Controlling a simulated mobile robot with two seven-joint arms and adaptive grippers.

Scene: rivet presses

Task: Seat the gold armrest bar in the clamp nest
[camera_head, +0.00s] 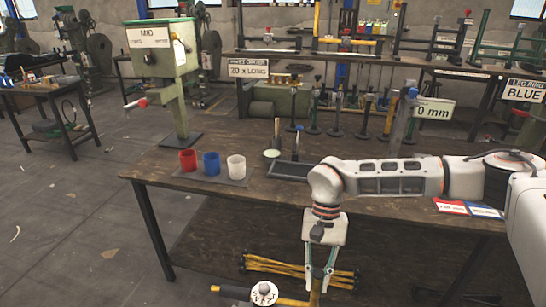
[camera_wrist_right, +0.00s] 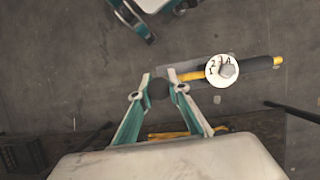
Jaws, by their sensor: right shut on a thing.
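My right gripper (camera_head: 318,284) points down in front of the bench and is shut on the gold armrest bar (camera_head: 291,302). In the right wrist view its fingers (camera_wrist_right: 158,90) close around a dark round end. The gold bar (camera_wrist_right: 191,75) shows beside them, with a white numbered dial (camera_wrist_right: 222,70) and a dark sleeve on that side. The dial (camera_head: 264,292) is left of the gripper in the head view. Teal and white parts, perhaps my left gripper (camera_wrist_right: 150,22), are cut off at the wrist view's top. I cannot pick out the clamp nest with certainty.
A green press (camera_head: 165,50) stands on the bench's (camera_head: 235,200) left. Red (camera_head: 188,160), blue (camera_head: 211,163) and white (camera_head: 236,167) cups sit near its front. Gold rods (camera_head: 275,265) lie on the lower shelf. Open floor lies left.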

